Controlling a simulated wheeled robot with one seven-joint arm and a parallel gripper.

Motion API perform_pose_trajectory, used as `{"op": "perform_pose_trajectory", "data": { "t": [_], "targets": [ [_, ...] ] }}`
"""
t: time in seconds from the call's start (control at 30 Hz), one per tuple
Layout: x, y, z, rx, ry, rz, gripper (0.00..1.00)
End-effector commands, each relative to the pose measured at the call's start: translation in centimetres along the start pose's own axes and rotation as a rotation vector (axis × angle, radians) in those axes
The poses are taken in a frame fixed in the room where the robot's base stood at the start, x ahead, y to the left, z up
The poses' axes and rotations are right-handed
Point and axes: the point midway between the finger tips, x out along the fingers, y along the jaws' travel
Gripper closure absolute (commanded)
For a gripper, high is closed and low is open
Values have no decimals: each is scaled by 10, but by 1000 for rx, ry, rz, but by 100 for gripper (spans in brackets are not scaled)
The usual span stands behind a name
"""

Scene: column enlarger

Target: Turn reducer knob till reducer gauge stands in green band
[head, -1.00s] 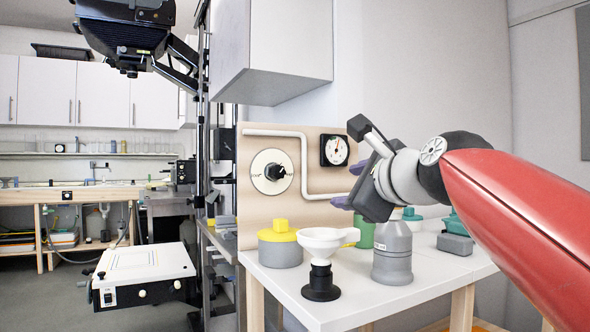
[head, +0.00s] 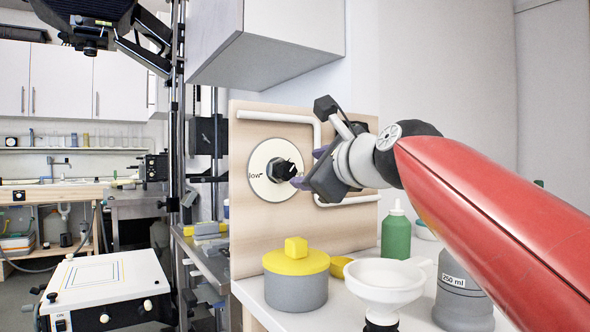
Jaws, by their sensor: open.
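The reducer knob (head: 281,170) is black and sits at the centre of a round white dial plate on a wooden board. The word "low" shows at the dial's left edge. My gripper (head: 307,168) is open, just right of the knob, with its purple fingers pointing at it. One finger is above and one below the knob's height. I cannot tell whether they touch the knob. The reducer gauge is hidden behind my gripper and arm, so its needle cannot be read.
A white pipe (head: 275,117) runs along the board (head: 255,222). Below stand a grey pot with a yellow lid (head: 296,280), a white funnel (head: 385,278), a green bottle (head: 396,236) and a grey 250 ml bottle (head: 460,290). A white cabinet (head: 285,38) hangs above.

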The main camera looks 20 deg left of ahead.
Motion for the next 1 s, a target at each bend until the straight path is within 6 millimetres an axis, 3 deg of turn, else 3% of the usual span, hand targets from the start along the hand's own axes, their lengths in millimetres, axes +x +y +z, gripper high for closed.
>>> {"op": "perform_pose_trajectory", "data": {
  "t": [0.9, 1.0],
  "targets": [
    [72, -1, 1, 0, 0, 2, 49],
    [72, 0, 0, -1, 0, 0, 49]
  ]
}}
